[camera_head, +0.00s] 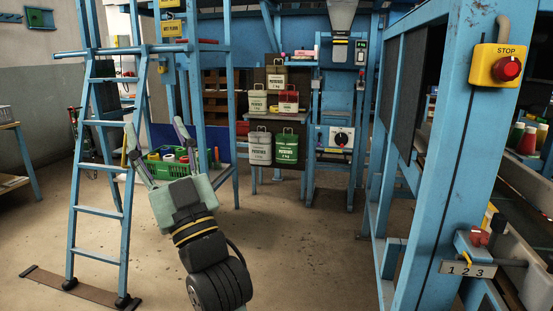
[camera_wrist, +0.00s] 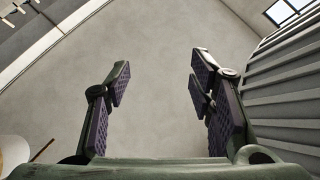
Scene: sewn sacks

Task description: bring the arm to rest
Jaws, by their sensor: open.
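My gripper (camera_head: 156,138) is at the end of my raised arm, left of the middle in the head view. Its two fingers point up and stand apart. In the wrist view the open fingers (camera_wrist: 158,85) have nothing between them, only a plain grey surface beyond. In the head view the gripper shows in front of a green crate, apart from the sacks by the look of it; the exact distance is hard to tell.
A blue ladder (camera_head: 101,123) stands left of my arm. A green crate (camera_head: 183,168) sits behind my gripper. A blue post (camera_head: 450,150) with a stop button (camera_head: 507,69) rises at right. The middle floor (camera_head: 310,240) is clear.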

